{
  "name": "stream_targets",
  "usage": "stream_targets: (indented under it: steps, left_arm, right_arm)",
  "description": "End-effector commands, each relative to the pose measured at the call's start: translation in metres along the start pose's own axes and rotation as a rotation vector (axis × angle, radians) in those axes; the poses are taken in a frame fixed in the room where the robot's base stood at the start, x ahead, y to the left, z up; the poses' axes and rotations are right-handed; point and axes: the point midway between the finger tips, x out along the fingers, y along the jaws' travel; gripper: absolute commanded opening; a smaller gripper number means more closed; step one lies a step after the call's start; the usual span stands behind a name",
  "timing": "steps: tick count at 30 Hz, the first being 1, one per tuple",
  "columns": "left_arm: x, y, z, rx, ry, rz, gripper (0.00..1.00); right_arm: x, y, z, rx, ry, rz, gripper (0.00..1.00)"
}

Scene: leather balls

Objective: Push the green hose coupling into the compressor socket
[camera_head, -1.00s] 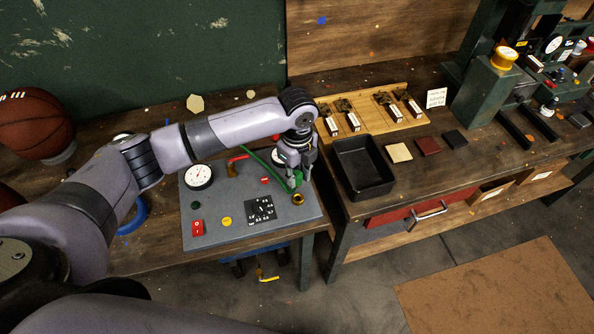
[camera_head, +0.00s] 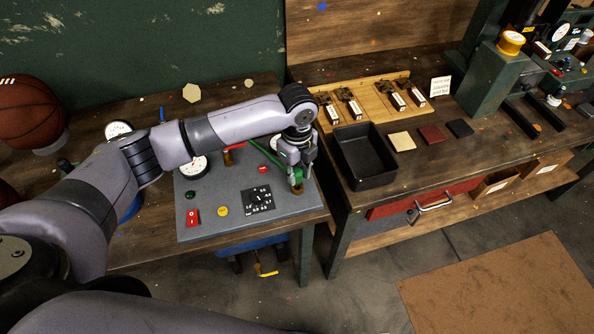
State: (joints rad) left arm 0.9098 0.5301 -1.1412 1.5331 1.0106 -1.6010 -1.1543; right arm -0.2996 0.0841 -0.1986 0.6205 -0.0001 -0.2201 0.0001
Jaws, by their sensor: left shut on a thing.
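My left gripper (camera_head: 297,168) is shut on the green hose coupling (camera_head: 297,181), which points down at the right part of the grey compressor panel (camera_head: 232,222). The brass socket (camera_head: 296,191) shows just under the coupling, mostly covered by it and the gripper. The coupling appears to be at the socket's mouth; I cannot tell how deep it sits. The green hose (camera_head: 262,153) runs from the coupling up and left, partly behind my left arm. My right gripper is not in view.
The panel carries a pressure gauge (camera_head: 193,167), a red switch (camera_head: 192,216), a yellow button (camera_head: 222,211) and a black dial plate (camera_head: 258,199). A black tray (camera_head: 376,183) stands right of it. A basketball (camera_head: 28,113) lies at the left.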

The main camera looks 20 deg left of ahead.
Motion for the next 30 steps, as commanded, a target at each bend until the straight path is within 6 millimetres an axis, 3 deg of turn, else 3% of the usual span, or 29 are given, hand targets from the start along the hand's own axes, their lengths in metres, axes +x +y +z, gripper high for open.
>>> stream_targets:
  steps: [11, 30]
  left_arm:
    - [0.007, 0.0, 0.0, 0.0, 0.001, 0.0, 0.0]
    - [0.016, 0.0, 0.0, 0.001, 0.0, 0.0, 0.0]
  right_arm:
    - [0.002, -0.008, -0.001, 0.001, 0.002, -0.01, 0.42]
    - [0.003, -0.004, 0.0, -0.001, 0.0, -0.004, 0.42]
